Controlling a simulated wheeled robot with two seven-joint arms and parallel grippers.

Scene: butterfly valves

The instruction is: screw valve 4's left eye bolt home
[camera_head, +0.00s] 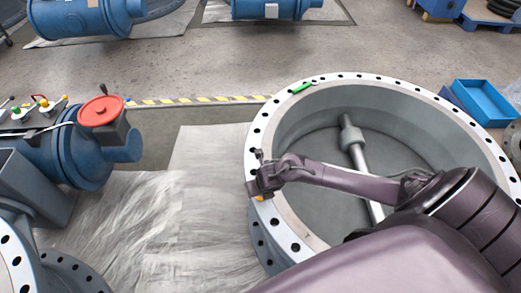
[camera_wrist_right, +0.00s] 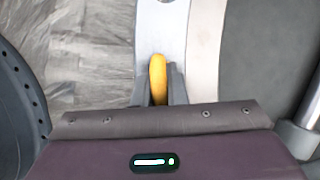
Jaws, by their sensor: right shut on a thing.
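A yellow eye bolt (camera_wrist_right: 157,72) stands at the flange rim (camera_wrist_right: 163,22) in the right wrist view. Its ring is between the two fingers of my right gripper (camera_wrist_right: 158,90), which is shut on it. In the head view my right gripper (camera_head: 264,184) is at the left side of the large valve's white flange (camera_head: 257,135). A bit of the yellow eye bolt (camera_head: 259,198) shows below it there. The bolt's shank and its hole are hidden, so I cannot tell how deep it sits. My left gripper is not in view.
A green piece (camera_head: 301,87) lies on the flange's far rim. A grey shaft (camera_head: 352,140) stands inside the open valve body. A blue valve with a red cap (camera_head: 101,110) is at the left. Blue bins (camera_head: 482,101) stand at the right. Grey sheeting covers the floor between.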

